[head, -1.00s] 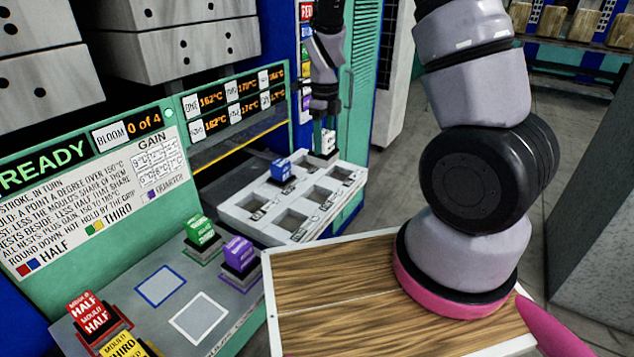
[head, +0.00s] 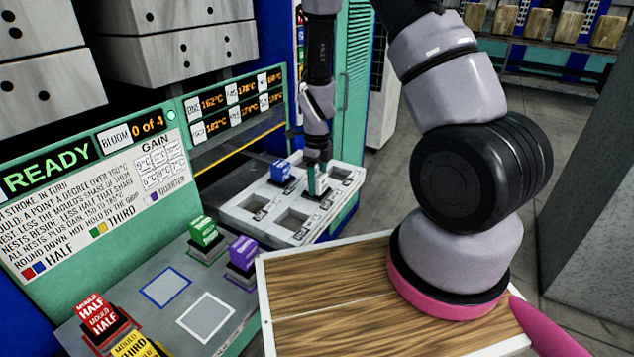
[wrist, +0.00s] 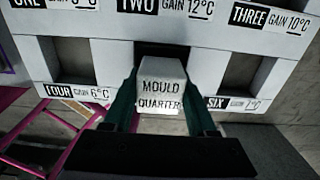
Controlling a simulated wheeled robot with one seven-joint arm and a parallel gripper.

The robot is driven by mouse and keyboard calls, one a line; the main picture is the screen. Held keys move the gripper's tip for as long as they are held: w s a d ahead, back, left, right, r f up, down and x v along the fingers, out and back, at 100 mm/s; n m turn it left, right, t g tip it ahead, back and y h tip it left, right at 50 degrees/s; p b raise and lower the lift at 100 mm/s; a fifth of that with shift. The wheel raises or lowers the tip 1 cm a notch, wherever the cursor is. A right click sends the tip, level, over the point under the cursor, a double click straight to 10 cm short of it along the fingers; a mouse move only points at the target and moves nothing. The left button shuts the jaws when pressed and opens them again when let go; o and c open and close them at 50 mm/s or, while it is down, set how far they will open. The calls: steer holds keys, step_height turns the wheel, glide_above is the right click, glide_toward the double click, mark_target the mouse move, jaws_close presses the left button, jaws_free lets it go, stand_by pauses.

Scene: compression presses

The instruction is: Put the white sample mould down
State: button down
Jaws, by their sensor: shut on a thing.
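The white sample mould (wrist: 160,85), marked "MOULD QUARTER", is held between the two fingers of my gripper (wrist: 160,103) in the wrist view. My gripper (head: 317,182) also shows in the head view, pointing down with the white mould (head: 318,190) at its tips. The mould is at the middle nest of the nearer row, between the nests labelled FOUR and SIX in the pale nest tray (head: 262,228). A dark strip of the nest opening shows beyond it. I cannot tell whether the mould touches the nest floor.
A blue mould (head: 281,171) sits in the tray's farther row. Green (head: 203,231), purple (head: 242,252), red (head: 98,314) and yellow (head: 132,346) moulds stand on the grey shelf, beside empty blue (head: 165,288) and white (head: 206,317) outlined squares. The panel (head: 60,180) reads READY, "0 of 4".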

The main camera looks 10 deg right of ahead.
steer(key=shift+f, duration=0.15)
steer(key=shift+c, duration=1)
jaws_free()
step_height(320, 180, up, 11)
steer(key=shift+r, duration=0.15)
step_height(320, 180, up, 12)
steer(key=s+d+n+t+y, duration=0.1)
steer(key=s+n+t+y, duration=0.1)
steer(key=n, duration=0.4)
steer(key=s+d+r+n+t, duration=0.2)
steer(key=s+r+n, duration=0.6)
steer(key=r, duration=0.1)
steer(key=s+d+r+n+t, duration=0.2)
steer(key=s+r+n+t, duration=0.1)
steer(key=s+r+n, duration=0.5)
step_height(320, 180, up, 2)
steer(key=shift+d+r+n, duration=0.2)
steer(key=shift+d+n, duration=0.2)
steer(key=shift+n, duration=0.1)
